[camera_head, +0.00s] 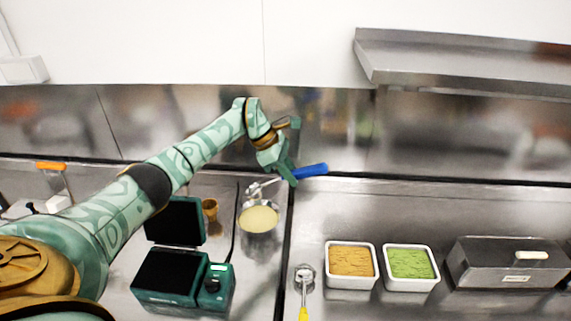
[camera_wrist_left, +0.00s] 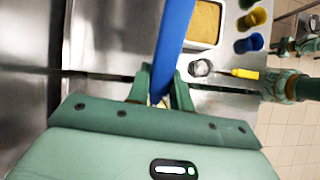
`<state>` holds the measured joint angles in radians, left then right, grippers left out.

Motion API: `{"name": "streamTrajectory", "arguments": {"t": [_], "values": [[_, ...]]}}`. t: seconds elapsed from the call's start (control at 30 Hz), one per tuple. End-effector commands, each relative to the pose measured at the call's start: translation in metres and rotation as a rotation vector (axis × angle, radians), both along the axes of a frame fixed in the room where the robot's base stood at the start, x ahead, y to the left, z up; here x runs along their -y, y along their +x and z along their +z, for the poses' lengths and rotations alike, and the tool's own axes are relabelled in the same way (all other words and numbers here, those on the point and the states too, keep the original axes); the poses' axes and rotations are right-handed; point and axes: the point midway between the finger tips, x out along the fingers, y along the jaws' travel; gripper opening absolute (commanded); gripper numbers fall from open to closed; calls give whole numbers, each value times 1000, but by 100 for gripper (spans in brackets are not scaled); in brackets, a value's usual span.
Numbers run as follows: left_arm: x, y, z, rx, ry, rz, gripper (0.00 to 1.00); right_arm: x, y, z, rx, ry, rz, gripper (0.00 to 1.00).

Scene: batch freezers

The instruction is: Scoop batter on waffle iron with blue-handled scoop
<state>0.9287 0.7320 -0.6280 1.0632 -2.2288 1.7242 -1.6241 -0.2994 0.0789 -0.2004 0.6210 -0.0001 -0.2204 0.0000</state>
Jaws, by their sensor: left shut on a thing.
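The blue-handled scoop has its blue handle (camera_head: 312,170) in my left gripper (camera_head: 289,173). The gripper is shut on the handle, which also shows between the fingers in the left wrist view (camera_wrist_left: 175,40). The scoop's metal end (camera_head: 262,186) points left, by the back rim of the round container of pale batter (camera_head: 258,219). Whether it touches the batter I cannot tell. The teal waffle iron (camera_head: 222,288) stands open to the left of the batter, with its dark lid (camera_head: 174,221) raised. My right gripper is not recognizable in either view.
A small brown cup (camera_head: 210,209) stands between lid and batter. Right of the counter seam are a yellow-handled scoop (camera_head: 304,285), tubs of orange (camera_head: 351,262) and green (camera_head: 409,263) food and a metal box (camera_head: 508,264). A metal shelf (camera_head: 460,58) hangs at upper right.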

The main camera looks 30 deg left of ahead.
Motion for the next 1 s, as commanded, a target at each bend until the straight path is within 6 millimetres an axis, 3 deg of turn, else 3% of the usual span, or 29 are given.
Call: {"name": "streamTrajectory", "arguments": {"t": [0.23,1.0], "values": [[-13,-1,-10,14,-24,90,0,2,0,3,1,-2,-2,36],[-12,-1,-72,13,-24,87,0,1,-4,-33,-9,-2,0,36]]}}
